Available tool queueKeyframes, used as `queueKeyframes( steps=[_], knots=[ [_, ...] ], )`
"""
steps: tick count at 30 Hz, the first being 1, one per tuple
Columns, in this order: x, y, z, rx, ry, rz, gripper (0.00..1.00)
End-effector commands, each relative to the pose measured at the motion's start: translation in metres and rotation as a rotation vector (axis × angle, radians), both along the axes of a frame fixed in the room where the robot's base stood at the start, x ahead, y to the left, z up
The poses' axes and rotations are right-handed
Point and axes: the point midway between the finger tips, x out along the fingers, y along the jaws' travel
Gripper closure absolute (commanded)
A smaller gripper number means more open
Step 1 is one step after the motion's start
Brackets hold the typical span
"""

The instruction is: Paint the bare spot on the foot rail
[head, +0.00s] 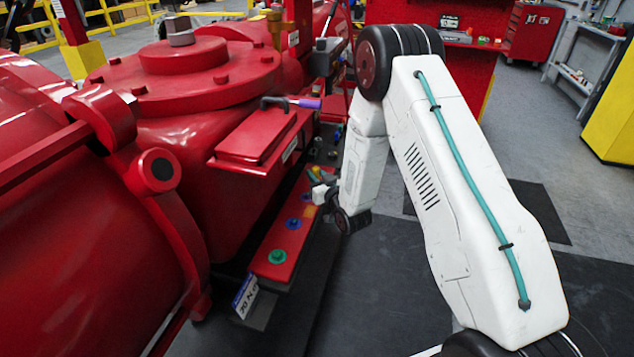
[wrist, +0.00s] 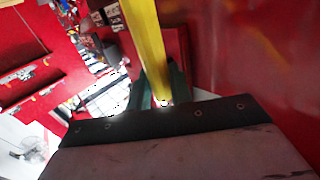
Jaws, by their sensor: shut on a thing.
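My gripper (head: 322,190) is at the end of the white arm, pointing left, close above the far part of a low red rail (head: 279,238). It is shut on a slim yellow-and-green thing (head: 316,173). In the wrist view this thing shows as a long yellow bar (wrist: 147,45) with dark green beside its lower end. I cannot tell what kind of tool it is or whether it touches the rail. The rail carries green and blue round fittings and runs along the foot of the red machine. I cannot make out a bare spot on it.
The big red valve actuator (head: 190,85) fills the left. A blue-and-white label (head: 245,296) stands at the rail's near end. Dark floor mat (head: 385,285) to the right is clear.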

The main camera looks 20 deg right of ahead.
Motion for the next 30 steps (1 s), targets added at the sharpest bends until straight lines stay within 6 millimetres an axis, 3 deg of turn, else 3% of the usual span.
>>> queueKeyframes(
  steps=[10, 30],
  knots=[
    [0.000, 0.002, 0.028, 0.000, 0.000, 0.003, 1.00],
    [0.000, 0.002, 0.030, 0.000, 0.000, 0.002, 1.00]
  ],
)
